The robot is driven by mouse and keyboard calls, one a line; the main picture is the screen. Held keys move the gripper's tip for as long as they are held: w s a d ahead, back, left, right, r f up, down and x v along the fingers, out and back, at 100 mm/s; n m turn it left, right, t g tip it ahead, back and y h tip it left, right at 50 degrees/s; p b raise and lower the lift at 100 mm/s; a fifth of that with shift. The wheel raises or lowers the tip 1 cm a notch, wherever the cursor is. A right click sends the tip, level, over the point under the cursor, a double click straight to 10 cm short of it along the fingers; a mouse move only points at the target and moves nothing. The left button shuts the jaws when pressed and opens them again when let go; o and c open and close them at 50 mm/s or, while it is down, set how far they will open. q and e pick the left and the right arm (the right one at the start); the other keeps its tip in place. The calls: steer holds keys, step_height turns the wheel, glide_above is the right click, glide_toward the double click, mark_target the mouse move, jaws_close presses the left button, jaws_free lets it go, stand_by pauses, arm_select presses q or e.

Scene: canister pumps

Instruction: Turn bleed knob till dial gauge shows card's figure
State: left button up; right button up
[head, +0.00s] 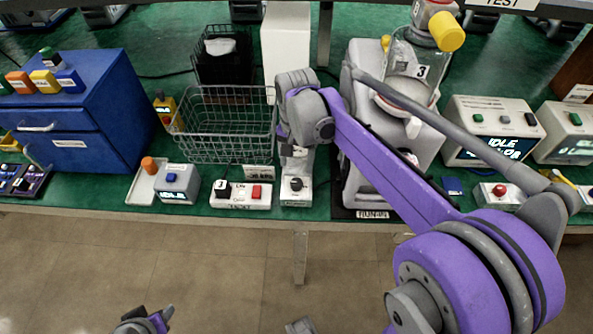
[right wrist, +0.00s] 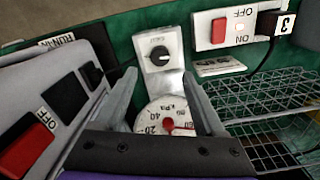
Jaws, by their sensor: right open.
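The bleed knob (head: 296,184) is a black round knob with a pale pointer mark on a small white unit at the bench's front edge. It also shows in the right wrist view (right wrist: 159,54). The dial gauge (right wrist: 165,117) has a white kPa face and a red hub; its needle reading is unclear. My right gripper (right wrist: 160,76) is open, its fingers either side of the gauge unit, the knob visible between and beyond them. A small white card (right wrist: 220,66) lies beside the unit; its print is unreadable. My left gripper (head: 146,322) is partly in view at the bottom.
A wire basket (head: 226,125) stands left of the unit, with a power strip (head: 240,195) in front. A grey pump (head: 360,165) stands close on the right. A blue drawer cabinet (head: 85,115) is farther left. The floor before the bench is clear.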

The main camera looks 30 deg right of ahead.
steer(key=shift+r, duration=1.35)
steer(key=s+a+f+n+t+p, duration=0.2)
steer(key=s+a+n, duration=0.1)
steer(key=s, duration=0.4)
steer(key=s+a+f+n+t+p, duration=0.1)
steer(key=s+a+n+t+p, duration=0.1)
steer(key=s+n, duration=0.4)
steer(key=shift+s+a+f+n+t, duration=0.35)
steer(key=shift+s+a+t, duration=0.45)
steer(key=shift+s, duration=0.45)
